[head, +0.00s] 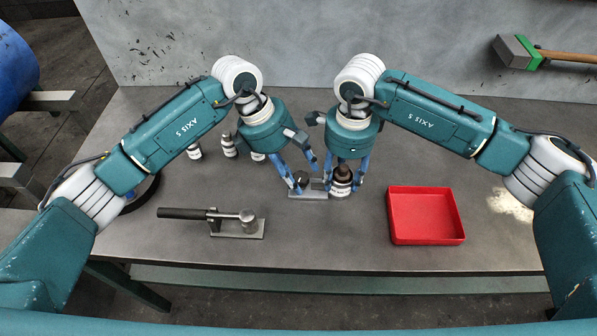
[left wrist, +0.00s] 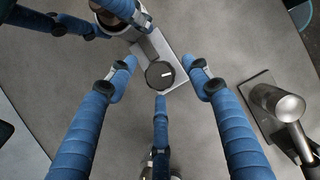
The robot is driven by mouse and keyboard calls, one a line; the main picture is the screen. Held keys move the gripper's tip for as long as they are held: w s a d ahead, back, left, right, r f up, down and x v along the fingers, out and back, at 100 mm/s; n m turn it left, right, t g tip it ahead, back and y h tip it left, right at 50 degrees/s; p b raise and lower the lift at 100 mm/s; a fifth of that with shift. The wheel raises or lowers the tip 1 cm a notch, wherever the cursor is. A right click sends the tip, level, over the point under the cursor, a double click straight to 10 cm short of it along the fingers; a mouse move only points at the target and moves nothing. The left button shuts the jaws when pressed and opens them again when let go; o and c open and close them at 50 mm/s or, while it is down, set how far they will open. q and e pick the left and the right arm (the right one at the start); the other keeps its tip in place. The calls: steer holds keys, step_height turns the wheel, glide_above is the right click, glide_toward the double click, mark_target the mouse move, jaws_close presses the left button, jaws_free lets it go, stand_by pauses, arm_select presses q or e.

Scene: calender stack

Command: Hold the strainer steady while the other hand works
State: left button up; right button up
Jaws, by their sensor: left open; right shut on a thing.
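A small grey plate fixture (head: 308,195) lies on the bench with a dark round knob (head: 301,179). The knob has a white mark in the left wrist view (left wrist: 160,75). My left gripper (head: 302,172) is open, its three blue fingers spread around the knob without visible contact. My right gripper (head: 342,172) is shut on a labelled bottle-like thing (head: 341,187) at the plate's right end. A cylindrical part shows between its fingers in the left wrist view (left wrist: 115,8). I cannot tell for sure which thing is the strainer.
A black-handled metal tool (head: 210,215) on a base plate lies front left. A red tray (head: 425,242) stands right, empty. Several small bottles (head: 229,146) stand behind my left arm. A hammer-like brush or mallet (head: 515,52) is at the back right.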

arm_select(q)
steer(key=shift+d+f, duration=0.2)
steer(key=shift+f, duration=0.25)
steer(key=shift+c, duration=0.3)
steer(key=c, duration=1)
steer(key=shift+d, duration=0.1)
steer(key=shift+c, duration=0.2)
steer(key=shift+s+r+n, duration=0.1)
steer(key=shift+s+n, duration=0.05)
steer(key=shift+n, duration=0.15)
